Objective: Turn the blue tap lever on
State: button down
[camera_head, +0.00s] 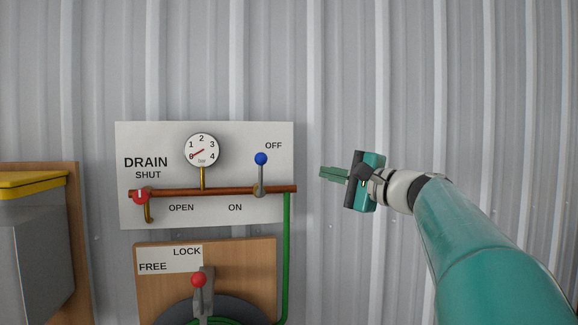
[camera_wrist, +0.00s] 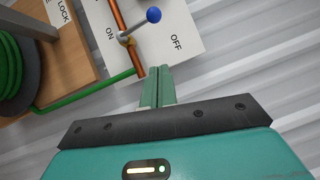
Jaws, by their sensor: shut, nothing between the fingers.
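The blue tap lever (camera_head: 260,170) stands upright on a copper pipe (camera_head: 225,190), its blue ball at the top below the word OFF. The word ON is lower left of the lever. In the wrist view the lever (camera_wrist: 140,26) runs from the pipe (camera_wrist: 128,40) to its blue ball near OFF. My gripper (camera_head: 322,172) is shut and empty, to the right of the lever and apart from it. In the wrist view its green fingers (camera_wrist: 160,72) are together, pointing at the white board's edge.
The white board (camera_head: 215,215) also bears a gauge (camera_head: 202,150) with its needle near 0 and a red drain tap (camera_head: 141,196) at left. Below are a red-knobbed lock lever (camera_head: 199,280) and a green hose (camera_head: 286,250). A grey bin (camera_head: 35,250) stands left. The corrugated wall at right is bare.

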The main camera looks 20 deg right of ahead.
aim_at(261, 158)
jog(key=s+a+x, duration=0.1)
jog(key=a+x, duration=0.1)
jog(key=x, duration=1.1)
jog(key=shift+a+r, duration=0.2)
jog(key=shift+a, duration=0.1)
jog(key=shift+s, duration=0.15)
